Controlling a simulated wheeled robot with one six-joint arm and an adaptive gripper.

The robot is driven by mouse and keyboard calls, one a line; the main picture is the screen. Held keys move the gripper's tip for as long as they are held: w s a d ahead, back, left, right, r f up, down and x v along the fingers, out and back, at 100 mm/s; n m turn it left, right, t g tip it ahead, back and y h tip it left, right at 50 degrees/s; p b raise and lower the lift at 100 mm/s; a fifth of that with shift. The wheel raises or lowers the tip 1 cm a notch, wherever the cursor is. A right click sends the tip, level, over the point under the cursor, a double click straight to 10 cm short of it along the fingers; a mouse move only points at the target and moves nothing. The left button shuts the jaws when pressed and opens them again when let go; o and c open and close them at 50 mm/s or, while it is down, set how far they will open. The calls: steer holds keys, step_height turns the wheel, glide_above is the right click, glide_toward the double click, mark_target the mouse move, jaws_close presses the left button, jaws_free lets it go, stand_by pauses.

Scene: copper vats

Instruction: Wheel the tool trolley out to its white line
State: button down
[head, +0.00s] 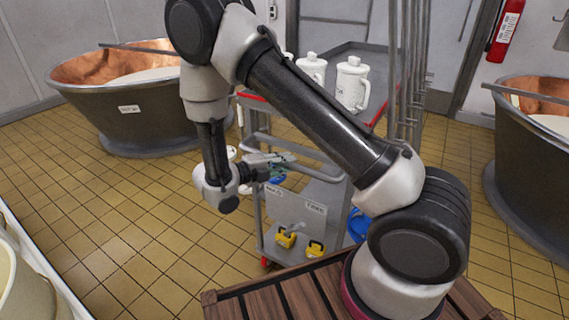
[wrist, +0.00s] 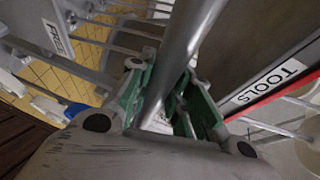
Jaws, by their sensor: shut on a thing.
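The tool trolley (head: 330,188) is a grey metal cart with a red-edged top, standing in front of my base. In the wrist view a TOOLS label (wrist: 275,80) shows along its red edge. My gripper (head: 277,162) is at the trolley's near left side, shut on its grey handle bar. In the wrist view the green-padded fingers of my gripper (wrist: 165,112) close around this bar (wrist: 182,50). A pale strip (head: 50,275) runs along the lower left; I cannot tell if it is the white line.
White jugs (head: 352,84) stand on the trolley's top, and yellow items (head: 287,238) sit low on it. A copper-lined vat (head: 150,125) stands at the left, another (head: 530,165) at the right. A cream tub (head: 18,290) is at the lower left. Tiled floor (head: 130,215) is clear between.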

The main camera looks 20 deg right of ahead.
stand_by(0.3)
steer(key=c, duration=1.3)
jaws_free()
steer(key=shift+a, duration=0.1)
steer(key=v, duration=1.2)
